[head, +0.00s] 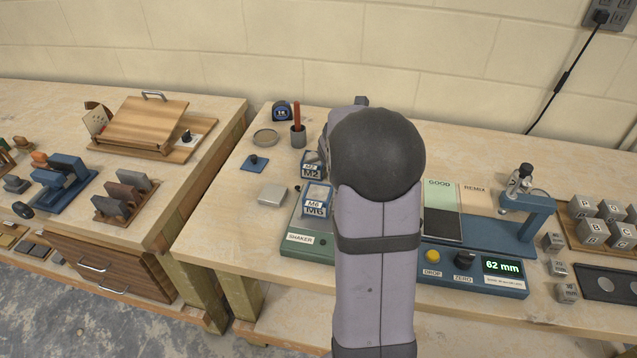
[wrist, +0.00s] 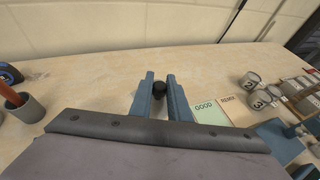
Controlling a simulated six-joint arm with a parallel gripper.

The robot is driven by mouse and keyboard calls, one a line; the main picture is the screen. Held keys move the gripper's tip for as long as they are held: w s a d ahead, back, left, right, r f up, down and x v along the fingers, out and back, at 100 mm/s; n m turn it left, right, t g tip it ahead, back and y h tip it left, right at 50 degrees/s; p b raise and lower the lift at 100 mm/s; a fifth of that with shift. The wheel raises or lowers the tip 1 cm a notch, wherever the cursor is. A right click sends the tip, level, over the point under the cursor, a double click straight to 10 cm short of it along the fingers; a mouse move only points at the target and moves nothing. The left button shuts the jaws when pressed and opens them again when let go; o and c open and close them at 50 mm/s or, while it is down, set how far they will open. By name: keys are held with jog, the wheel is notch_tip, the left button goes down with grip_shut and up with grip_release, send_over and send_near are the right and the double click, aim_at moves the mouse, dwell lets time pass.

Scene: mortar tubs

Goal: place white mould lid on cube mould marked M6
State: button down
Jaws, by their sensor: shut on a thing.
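The cube mould marked M6 (head: 316,201) stands upright on the green shaker (head: 307,245) in the head view, left of my arm. Its top looks pale, and my arm hides part of the shaker. In the wrist view my gripper (wrist: 160,92) is shut on a dark round knob (wrist: 160,86), taken as that of the white mould lid. The lid plate is mostly hidden by the fingers and wrist. In the head view my arm covers the fingertips. I cannot tell how high they are.
A mould marked M2 (head: 311,170) stands behind M6. A small blue lid (head: 254,163) and a pale grey block (head: 273,195) lie to the left. A pot (head: 298,136) stands behind. The blue gauge (head: 475,270) is to the right. Bare tabletop lies at the front left.

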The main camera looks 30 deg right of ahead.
jog(key=w+a+r+n+t+y+p, duration=0.15)
jog(key=w+a, duration=0.25)
jog(key=a, duration=0.5)
jog(key=w+a+r+n+t+p, duration=0.1)
jog(key=w+a+r+p, duration=0.2)
jog(key=a, duration=0.6)
jog(key=w+a+r+n+t+y+p, duration=0.1)
jog(key=w+a+n+t+p, duration=0.1)
jog(key=w+a, duration=0.5)
jog(key=m+g+h+p, duration=0.2)
jog(key=m+g+h, duration=0.2)
jog(key=m+g, duration=0.55)
send_over(317, 195)
jog(key=shift+n, duration=0.4)
jog(key=shift+f, duration=4.05)
jog(key=shift+b, duration=0.3)
jog(key=shift+f, duration=0.4)
jog(key=shift+f+b, duration=0.2)
jog(key=shift+b, duration=0.1)
